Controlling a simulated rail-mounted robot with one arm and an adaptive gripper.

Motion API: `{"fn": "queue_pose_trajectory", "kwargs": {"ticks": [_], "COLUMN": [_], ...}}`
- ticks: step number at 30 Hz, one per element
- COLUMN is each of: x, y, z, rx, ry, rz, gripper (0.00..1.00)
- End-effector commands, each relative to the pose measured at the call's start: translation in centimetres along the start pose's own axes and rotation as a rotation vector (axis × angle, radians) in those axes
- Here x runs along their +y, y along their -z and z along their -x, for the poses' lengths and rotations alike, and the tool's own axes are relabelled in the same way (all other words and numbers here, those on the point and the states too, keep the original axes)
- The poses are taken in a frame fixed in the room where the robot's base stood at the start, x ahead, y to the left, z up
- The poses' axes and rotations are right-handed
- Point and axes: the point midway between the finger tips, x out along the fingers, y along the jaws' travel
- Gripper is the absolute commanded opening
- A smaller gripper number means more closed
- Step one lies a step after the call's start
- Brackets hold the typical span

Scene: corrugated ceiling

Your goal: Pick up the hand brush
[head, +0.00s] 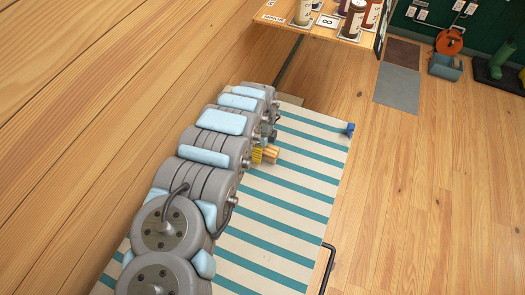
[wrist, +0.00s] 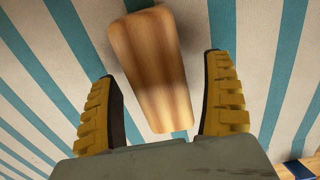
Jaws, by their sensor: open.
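The hand brush shows in the wrist view as a pale wooden block (wrist: 150,65) with rounded ends, lying on the striped cloth. Its bristles are not visible. My gripper (wrist: 160,70) is open, with one yellow ribbed finger on each side of the brush's near part. Gaps show between the brush and both fingers. In the head view, a small piece of the wood (head: 271,153) shows just right of my gripper (head: 258,155); my arm hides much of the area around it.
The table has a teal-and-cream striped cloth (head: 290,205), clear to the right of my arm. A small blue object (head: 350,128) sits at its far right corner. A black bar handle (head: 328,268) sticks out at the right edge. A wooden shelf (head: 325,32) with bottles stands behind.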

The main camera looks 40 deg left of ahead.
Motion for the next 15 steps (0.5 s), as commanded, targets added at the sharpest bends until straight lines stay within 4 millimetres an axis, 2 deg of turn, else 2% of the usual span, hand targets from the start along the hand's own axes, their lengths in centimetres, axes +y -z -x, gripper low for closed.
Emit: {"fn": "queue_pose_trajectory", "kwargs": {"ticks": [6,15], "x": [0.0,0.1], "y": [0.1,0.0], "z": [-1.7,-2.3], "rx": [0.003,0.001], "ry": [-0.001,-0.002], "rz": [0.000,0.001], "gripper": [0.83,0.83]}}
